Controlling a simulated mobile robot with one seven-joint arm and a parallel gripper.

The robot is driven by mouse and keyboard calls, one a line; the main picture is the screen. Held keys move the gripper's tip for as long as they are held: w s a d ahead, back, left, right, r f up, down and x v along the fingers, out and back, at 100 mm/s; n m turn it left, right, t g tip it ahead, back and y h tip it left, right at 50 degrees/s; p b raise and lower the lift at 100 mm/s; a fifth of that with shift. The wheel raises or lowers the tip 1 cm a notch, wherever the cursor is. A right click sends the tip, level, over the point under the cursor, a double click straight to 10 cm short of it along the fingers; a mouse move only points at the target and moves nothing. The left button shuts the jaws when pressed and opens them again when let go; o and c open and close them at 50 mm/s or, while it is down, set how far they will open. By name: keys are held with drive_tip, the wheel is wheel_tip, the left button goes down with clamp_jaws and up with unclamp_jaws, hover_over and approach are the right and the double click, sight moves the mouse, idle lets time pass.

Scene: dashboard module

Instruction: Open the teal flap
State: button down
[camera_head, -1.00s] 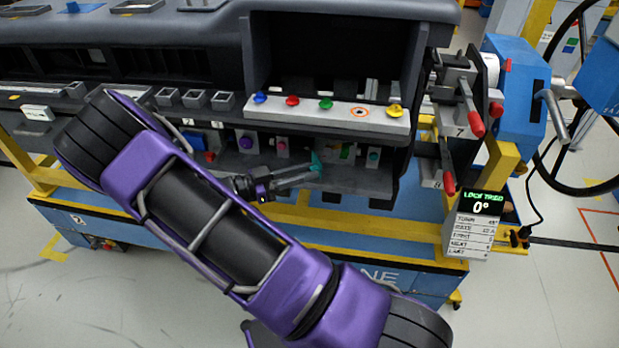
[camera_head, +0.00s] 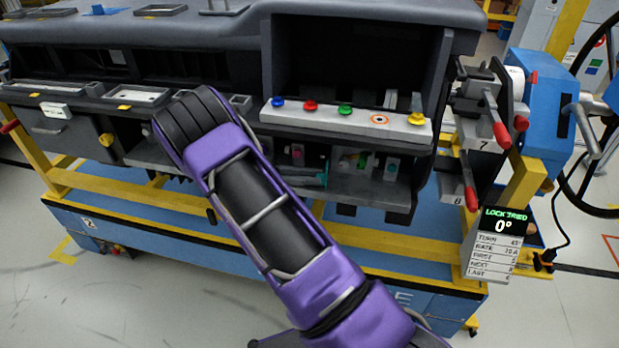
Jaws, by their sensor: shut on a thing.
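The teal flap (camera_head: 323,174) shows as a small teal piece in the lower bay, below the row of coloured knobs. My gripper (camera_head: 306,181) is at this teal piece, with its fingertips shut on it. My purple and black arm hides most of the gripper and the left part of the bay. How far the flap stands open cannot be told from this view.
A grey ledge (camera_head: 347,122) with several coloured knobs juts out just above. A yellow frame (camera_head: 400,242) runs below; the floor in front is clear.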

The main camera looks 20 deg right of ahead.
drive_tip(key=shift+f, duration=0.1)
drive_tip(key=c, duration=0.8)
unclamp_jaws()
drive_tip(key=shift+o, duration=0.2)
drive_tip(key=v, duration=0.7)
drive_tip(key=shift+a, duration=0.3)
drive_tip(key=shift+o, duration=0.4)
drive_tip(key=shift+w, duration=0.1)
